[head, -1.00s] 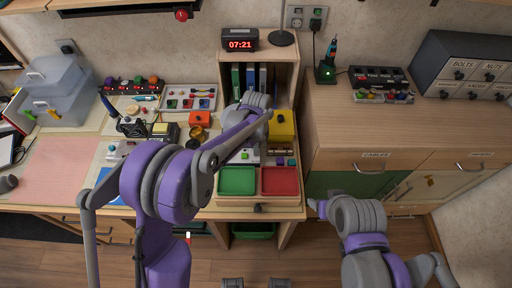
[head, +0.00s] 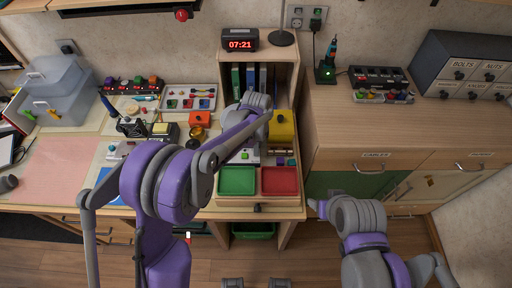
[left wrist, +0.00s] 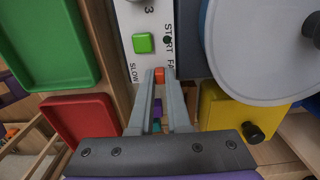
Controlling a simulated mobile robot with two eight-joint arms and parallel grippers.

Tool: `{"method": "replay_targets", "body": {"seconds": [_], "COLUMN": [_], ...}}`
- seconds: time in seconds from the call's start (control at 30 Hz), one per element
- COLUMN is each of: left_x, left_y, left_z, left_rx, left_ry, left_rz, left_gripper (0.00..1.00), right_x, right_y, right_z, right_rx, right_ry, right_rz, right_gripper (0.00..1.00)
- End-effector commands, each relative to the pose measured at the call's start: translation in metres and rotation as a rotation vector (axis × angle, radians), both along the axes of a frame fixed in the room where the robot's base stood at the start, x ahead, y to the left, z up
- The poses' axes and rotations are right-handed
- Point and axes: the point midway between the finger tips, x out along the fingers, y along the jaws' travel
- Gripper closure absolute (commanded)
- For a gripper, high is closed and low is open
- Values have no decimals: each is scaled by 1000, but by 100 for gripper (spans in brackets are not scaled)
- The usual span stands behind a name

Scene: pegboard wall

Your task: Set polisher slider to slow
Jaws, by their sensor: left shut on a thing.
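In the left wrist view, the polisher's white control panel (left wrist: 132,20) carries a green button (left wrist: 143,43) and the printed words SLOW, START and part of FAST. A small orange-red slider knob (left wrist: 160,75) sits between the tips of my left gripper (left wrist: 160,78), which is shut on it. The knob lies between the SLOW and FAST labels, apparently closer to FAST; my fingers hide part of its track. In the head view my wrist covers the gripper and most of the panel.
A big grey disc (left wrist: 255,45) and a yellow block (left wrist: 228,118) with a black knob stand right beside the panel. A green tray (head: 237,181) and a red tray (head: 280,181) lie in front. The wooden cabinet top (head: 345,125) at right is mostly clear.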

Motion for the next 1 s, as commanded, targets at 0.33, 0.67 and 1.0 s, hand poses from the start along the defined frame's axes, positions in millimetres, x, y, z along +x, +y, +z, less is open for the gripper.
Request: {"method": "replay_targets", "body": {"seconds": [0.33,0.67,1.0], "left_x": [-29,-30,-28], "left_y": [0,0,0], "left_z": [-2,0,0], "left_rx": [0,0,0], "left_ry": [2,5,1], "left_rz": [-1,-1,0], "left_gripper": [100,69,55], "right_x": [-7,-6,-6], "right_y": [0,0,0], "right_z": [-18,-16,-16], "right_rx": [0,0,0], "right_ry": [12,11,11], "right_rz": [0,0,0], "right_gripper": [33,33,33]}}
